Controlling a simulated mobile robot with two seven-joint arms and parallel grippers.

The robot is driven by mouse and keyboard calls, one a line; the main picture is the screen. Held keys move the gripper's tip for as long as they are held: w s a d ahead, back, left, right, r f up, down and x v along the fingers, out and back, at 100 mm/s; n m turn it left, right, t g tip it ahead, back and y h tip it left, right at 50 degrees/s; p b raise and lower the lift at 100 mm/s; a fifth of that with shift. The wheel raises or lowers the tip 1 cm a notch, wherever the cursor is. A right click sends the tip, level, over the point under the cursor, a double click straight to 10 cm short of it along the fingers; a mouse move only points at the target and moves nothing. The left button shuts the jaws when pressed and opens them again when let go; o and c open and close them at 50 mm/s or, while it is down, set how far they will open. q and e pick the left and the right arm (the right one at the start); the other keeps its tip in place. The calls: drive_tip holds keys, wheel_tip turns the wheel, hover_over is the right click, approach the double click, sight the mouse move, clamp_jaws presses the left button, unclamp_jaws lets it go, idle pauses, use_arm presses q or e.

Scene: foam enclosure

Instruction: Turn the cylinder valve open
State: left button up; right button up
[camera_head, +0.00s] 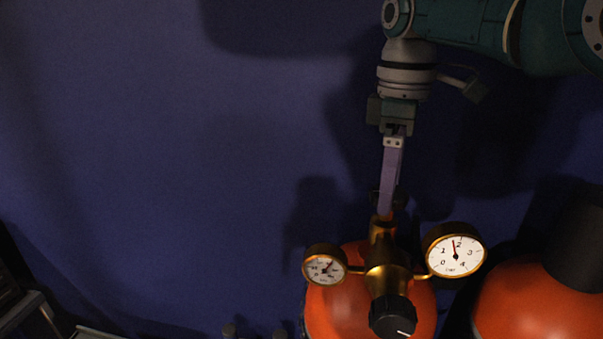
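An orange gas cylinder (335,308) stands at the lower middle, seen from above. A brass regulator (388,278) sits on top of it, with a small gauge (325,268) on the left and a larger gauge (456,252) on the right. A black knob (393,318) with a white mark faces the front of the regulator. My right gripper (385,208) points down just behind the regulator. Its fingers overlap in this view, so their gap is hidden. A small dark part, perhaps the valve, shows at the fingertips; contact is unclear. My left gripper is out of view.
A second orange cylinder (535,305) with a black top (578,245) stands at the lower right. A dark blue wall (150,130) fills the background. Metal framing (30,315) shows at the lower left. The space left of the regulator looks clear.

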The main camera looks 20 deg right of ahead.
drive_tip(key=shift+o, duration=0.6)
wheel_tip(320, 180, up, 10)
drive_tip(key=b, duration=0.4)
